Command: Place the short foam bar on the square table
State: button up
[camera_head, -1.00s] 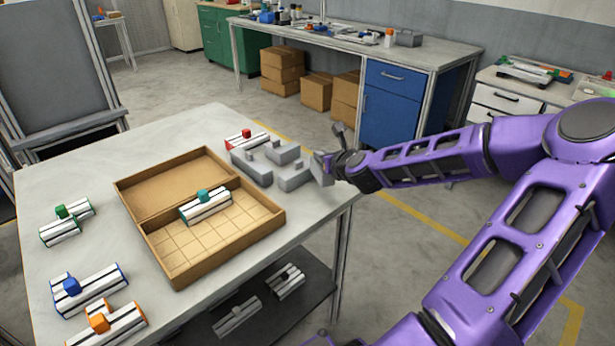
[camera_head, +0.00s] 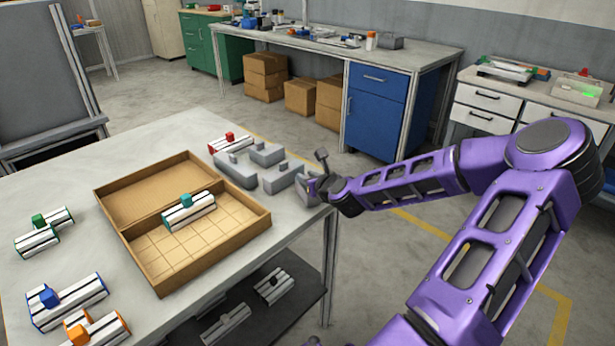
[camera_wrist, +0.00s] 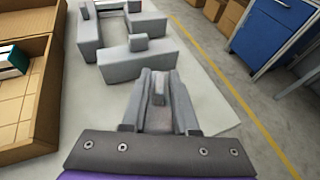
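Several grey foam bars with small knobs lie on the near table (camera_head: 150,139). A left bar (camera_head: 235,173), a back bar (camera_head: 266,155) and a front bar (camera_head: 282,179) form an open frame. A short grey bar (camera_head: 305,193) lies near the right corner, by my gripper (camera_head: 317,187). In the wrist view my gripper (camera_wrist: 162,80) has its fingers on either side of this short bar's knob (camera_wrist: 158,90). Whether the fingers press on it is unclear. The fingers partly hide its body. The front bar (camera_wrist: 135,62) is just beyond, apart from it.
An open cardboard box (camera_head: 180,283) holds a white reel piece with a teal knob (camera_head: 189,212). Similar pieces with green (camera_head: 44,236), blue (camera_head: 68,303), orange (camera_head: 98,330) and red (camera_head: 230,143) parts lie around. A workbench (camera_head: 330,45) stands behind. Floor is clear on the right.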

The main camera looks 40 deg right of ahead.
jog(key=shift+o, duration=0.8)
jog(key=shift+r, duration=0.1)
jog(key=shift+r, duration=0.2)
jog(key=p+v, duration=0.2)
jog(key=v, duration=1)
jog(key=shift+p, duration=0.4)
